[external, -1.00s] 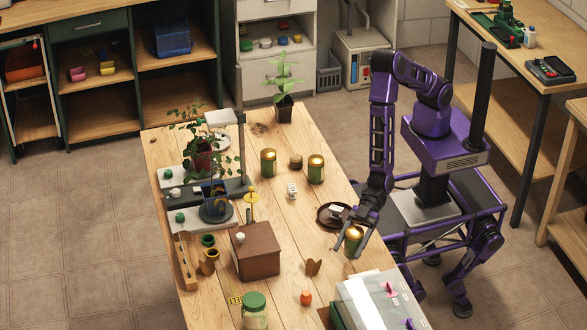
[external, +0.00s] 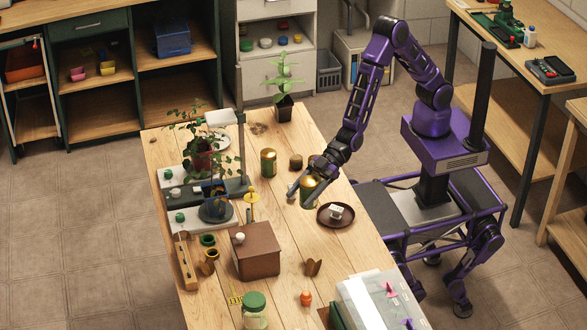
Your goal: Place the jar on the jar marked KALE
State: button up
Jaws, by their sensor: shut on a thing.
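My gripper (external: 304,187) is shut on a green jar with a gold lid (external: 309,184) and holds it over the middle of the wooden table. A similar green and gold jar (external: 268,163) stands upright to the left and farther back. Another such jar stood just behind where the held jar is now; the gripper and held jar mostly hide it. I cannot tell whether the held jar touches it. No label is readable at this size, so I cannot tell which jar is marked KALE.
A dark round tray (external: 336,222) with a small pale item is right of the gripper. A small brown pot (external: 296,161) is behind. A brown box (external: 257,252), plant stand (external: 243,150) and potted seedling (external: 285,108) stand around. Table between box and tray looks clear.

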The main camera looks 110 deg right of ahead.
jog(key=w+d+r+m+h, duration=0.1)
jog(key=w+d, duration=0.1)
jog(key=d, duration=0.7)
jog(key=w+d+r+m+t+h, duration=0.1)
jog(key=w+d+r+m+h, duration=0.1)
jog(key=d, duration=0.7)
jog(key=shift+w+d+r+h, duration=0.25)
jog(key=shift+d+h, duration=0.05)
jog(key=shift+d, duration=0.05)
jog(key=d+r+m+h, duration=0.1)
jog(key=d, duration=0.4)
jog(key=d+m+h, duration=0.1)
jog(key=d, duration=0.4)
jog(key=s+d+r+m+h, duration=0.1)
jog(key=d, duration=0.4)
jog(key=shift+r+t, duration=0.3)
jog(key=shift+t, duration=0.1)
jog(key=f, duration=0.6)
jog(key=d+f+b, duration=0.1)
jog(key=f, duration=0.3)
jog(key=shift+f+b, duration=0.15)
jog(key=shift+b, duration=0.2)
jog(key=o, duration=1.4)
jog(key=shift+o, duration=0.2)
